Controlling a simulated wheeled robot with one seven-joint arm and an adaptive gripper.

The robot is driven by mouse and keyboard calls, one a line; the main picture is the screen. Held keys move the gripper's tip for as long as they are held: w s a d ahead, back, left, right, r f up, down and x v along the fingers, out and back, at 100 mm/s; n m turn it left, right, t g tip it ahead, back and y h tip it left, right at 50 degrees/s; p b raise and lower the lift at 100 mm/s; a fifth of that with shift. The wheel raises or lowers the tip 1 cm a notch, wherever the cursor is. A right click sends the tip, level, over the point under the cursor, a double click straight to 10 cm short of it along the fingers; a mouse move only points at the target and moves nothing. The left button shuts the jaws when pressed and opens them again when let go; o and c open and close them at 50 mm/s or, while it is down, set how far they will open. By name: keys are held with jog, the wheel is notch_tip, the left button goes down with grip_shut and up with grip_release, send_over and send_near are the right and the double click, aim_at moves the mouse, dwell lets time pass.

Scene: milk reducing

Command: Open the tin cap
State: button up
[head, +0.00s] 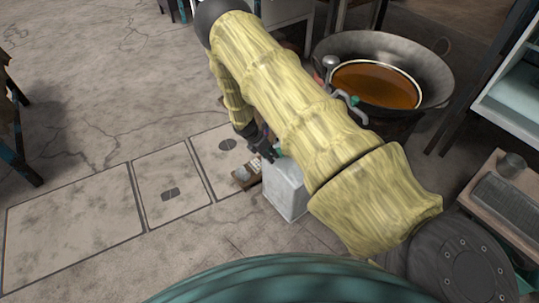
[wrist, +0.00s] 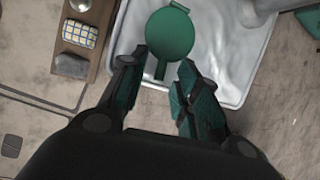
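The tin (head: 286,192) is a pale grey-white box-shaped container standing on the floor, partly hidden behind my arm in the head view. In the wrist view its light top (wrist: 215,55) fills the upper middle. The round green cap (wrist: 170,34) has a small tab at its top and a strip running down towards me. My gripper (wrist: 160,77) is open, its two dark fingers apart on either side of the strip below the cap's disc. I cannot tell whether either finger touches it. In the head view my gripper (head: 262,148) is beside the tin's top, its fingertips partly hidden.
A wooden tray (wrist: 84,12) with a checkered block (wrist: 79,33) and a grey rounded piece (wrist: 71,66) lies left of the tin. A large wok (head: 420,65) with amber liquid stands at the back right. Floor at left is open.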

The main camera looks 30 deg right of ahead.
grip_shut()
jog(key=shift+r, duration=0.1)
dwell(0.4)
